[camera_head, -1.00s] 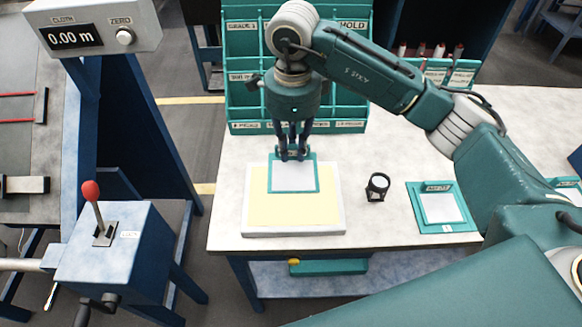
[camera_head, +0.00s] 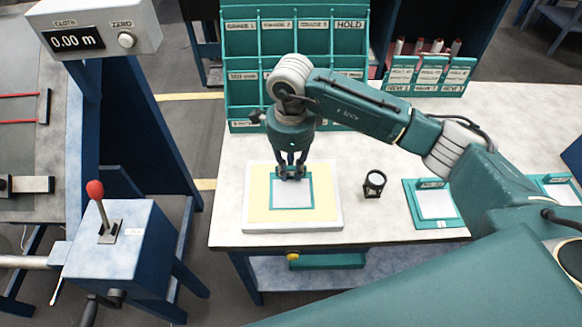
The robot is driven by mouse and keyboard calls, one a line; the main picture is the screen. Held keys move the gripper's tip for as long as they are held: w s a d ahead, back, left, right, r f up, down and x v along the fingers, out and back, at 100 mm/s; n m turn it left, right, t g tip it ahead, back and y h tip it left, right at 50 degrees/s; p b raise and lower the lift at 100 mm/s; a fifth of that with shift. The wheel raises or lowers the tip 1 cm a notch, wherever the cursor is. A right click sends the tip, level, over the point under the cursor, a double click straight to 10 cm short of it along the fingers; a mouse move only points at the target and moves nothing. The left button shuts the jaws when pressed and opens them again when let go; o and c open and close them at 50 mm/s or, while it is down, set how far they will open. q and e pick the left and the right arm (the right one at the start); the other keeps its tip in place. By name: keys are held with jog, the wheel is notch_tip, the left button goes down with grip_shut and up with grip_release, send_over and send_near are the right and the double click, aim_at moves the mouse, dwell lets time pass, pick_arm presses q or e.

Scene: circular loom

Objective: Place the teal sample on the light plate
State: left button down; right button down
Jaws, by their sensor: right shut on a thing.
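The teal sample (camera_head: 292,194), a teal-edged square with a pale middle, is over the light plate and looks flat on or just above its yellow surface. I cannot tell if it touches. The light plate (camera_head: 251,222) is a white-rimmed slab with a pale yellow top on the white table. My right gripper (camera_head: 291,177) points down and is shut on the far edge of the sample. My left gripper is not in view.
A small black magnifier (camera_head: 374,184) stands right of the plate. Another teal-framed square (camera_head: 434,204) lies further right. A teal sorting rack (camera_head: 243,103) stands behind. A grey-blue lever box (camera_head: 120,247) is at the left.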

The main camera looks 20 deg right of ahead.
jog(key=c, duration=1.6)
grip_release()
jog(key=shift+r+p, duration=0.2)
jog(key=shift+p, duration=0.15)
jog(key=shift+w+r+b, duration=0.1)
jog(key=shift+r+b, duration=0.15)
jog(key=shift+b, duration=0.15)
notch_tip(320, 180, up, 11)
jog(key=b, duration=0.3)
jog(key=shift+r+b, duration=0.15)
jog(key=shift+b, duration=0.15)
